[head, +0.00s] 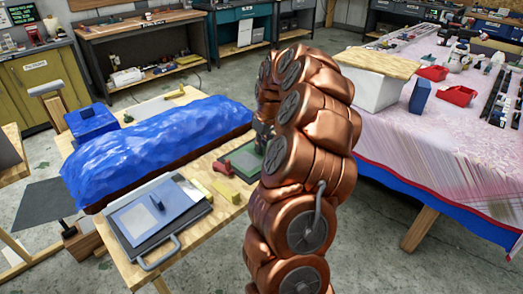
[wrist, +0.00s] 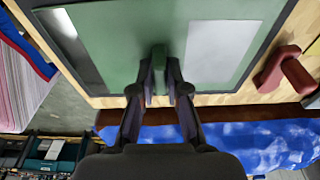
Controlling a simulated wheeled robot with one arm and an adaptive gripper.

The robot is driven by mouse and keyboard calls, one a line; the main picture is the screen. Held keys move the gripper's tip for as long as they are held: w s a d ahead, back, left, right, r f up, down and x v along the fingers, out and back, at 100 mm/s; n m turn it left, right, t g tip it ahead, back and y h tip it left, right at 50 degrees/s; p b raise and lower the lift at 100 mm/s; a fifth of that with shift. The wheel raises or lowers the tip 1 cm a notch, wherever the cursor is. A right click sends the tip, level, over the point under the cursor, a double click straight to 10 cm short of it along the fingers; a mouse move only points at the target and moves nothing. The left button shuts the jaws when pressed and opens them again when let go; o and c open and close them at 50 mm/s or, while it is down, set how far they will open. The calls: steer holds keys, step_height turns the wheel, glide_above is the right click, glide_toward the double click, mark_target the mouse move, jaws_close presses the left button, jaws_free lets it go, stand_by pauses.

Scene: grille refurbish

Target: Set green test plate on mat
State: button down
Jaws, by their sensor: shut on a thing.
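The green test plate (wrist: 118,60) fills the upper middle of the wrist view, with a raised green grip (wrist: 158,60) on it. My gripper (wrist: 159,88) is shut on this grip, one finger on each side. The plate also shows in the head view (head: 248,158), over the wooden table and partly hidden behind my arm. A pale grey rectangle (wrist: 222,53) shows beside the grip, and a dark strip runs along the plate's right edge. I cannot tell whether the dark strip is the mat, or whether the plate touches what lies below.
A red piece (head: 225,168) lies left of the plate; it shows in the wrist view too (wrist: 284,70). A blue-covered bulky thing (head: 150,145) stands behind. A blue-grey plate (head: 143,217) and yellow blocks (head: 226,192) are at the table's front. A cloth-covered table (head: 400,150) stands right.

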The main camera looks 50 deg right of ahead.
mark_target(264, 147)
steer(key=shift+f, duration=0.1)
stand_by(0.3)
steer(key=c, duration=1.1)
jaws_free()
steer(key=o, duration=0.6)
steer(key=shift+s+r+p, duration=0.1)
steer(key=shift+s+r, duration=0.15)
steer(key=shift+r, duration=0.9)
steer(key=shift+s+r+p, duration=0.15)
steer(key=shift+s+r, duration=0.05)
steer(key=shift+r, duration=0.95)
steer(key=shift+s+r+p, duration=0.1)
steer(key=shift+s+r, duration=0.15)
steer(key=shift+r, duration=0.9)
